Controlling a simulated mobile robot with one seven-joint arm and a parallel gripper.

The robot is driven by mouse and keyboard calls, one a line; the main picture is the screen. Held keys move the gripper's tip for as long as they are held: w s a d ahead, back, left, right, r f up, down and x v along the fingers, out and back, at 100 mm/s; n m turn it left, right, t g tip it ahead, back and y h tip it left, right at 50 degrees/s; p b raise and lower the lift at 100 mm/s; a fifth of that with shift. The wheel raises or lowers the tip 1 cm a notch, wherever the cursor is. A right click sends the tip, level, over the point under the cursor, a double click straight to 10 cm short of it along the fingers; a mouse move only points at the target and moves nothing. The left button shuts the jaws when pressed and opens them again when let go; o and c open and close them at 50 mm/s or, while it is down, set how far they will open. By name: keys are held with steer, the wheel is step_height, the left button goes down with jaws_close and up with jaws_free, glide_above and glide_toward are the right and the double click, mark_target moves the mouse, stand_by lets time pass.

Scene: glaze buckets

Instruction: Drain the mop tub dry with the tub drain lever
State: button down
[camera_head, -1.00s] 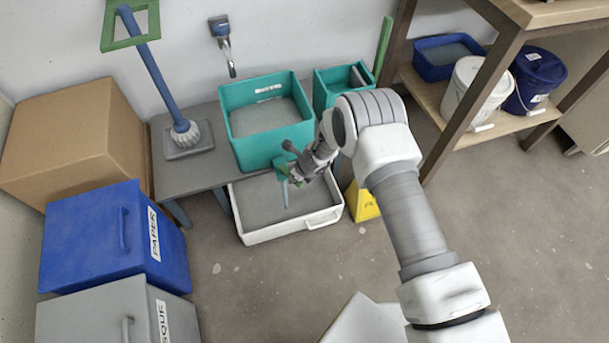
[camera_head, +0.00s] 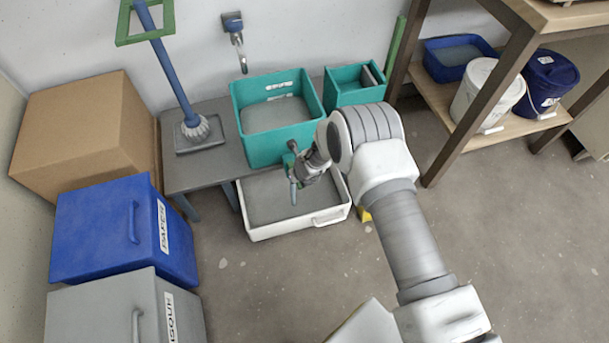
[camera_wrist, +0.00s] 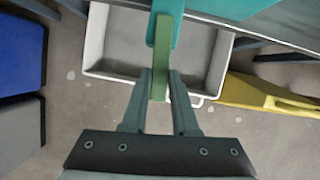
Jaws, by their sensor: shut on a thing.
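The teal mop tub (camera_head: 283,149) stands on a low grey bench, with a flat grey surface visible inside; I cannot tell how deep any water is. At its front, my gripper (camera_head: 298,166) is shut on the green tub drain lever, which shows in the wrist view (camera_wrist: 160,55) as an upright bar between the fingers (camera_wrist: 159,100). The lever's upper end meets a teal part. A short blue-grey piece (camera_head: 293,193) hangs below the gripper; I cannot tell whether it is spout or water. The gripper hides much of the tub's outlet.
A white tray (camera_head: 283,231) lies on the floor below the tub. A smaller teal bin (camera_head: 352,96) stands at the tub's right. A mop (camera_head: 176,85) stands left of the tub. A yellow sign (camera_wrist: 265,92) is beside the tray. Blue (camera_head: 100,235) and grey bins stand front left.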

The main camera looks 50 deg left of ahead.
steer(key=shift+s, duration=0.1)
stand_by(0.3)
steer(key=c, duration=0.7)
jaws_free()
steer(key=shift+d+r+m, duration=0.3)
steer(key=shift+d+r, duration=0.05)
steer(key=shift+r, duration=0.4)
steer(key=p+v, duration=0.1)
steer(key=v, duration=0.4)
steer(key=p+v, duration=0.1)
steer(key=v, duration=0.4)
steer(key=p+v, duration=0.2)
steer(key=v, duration=0.3)
steer(key=shift+s+r, duration=0.3)
steer(key=shift+s, duration=0.05)
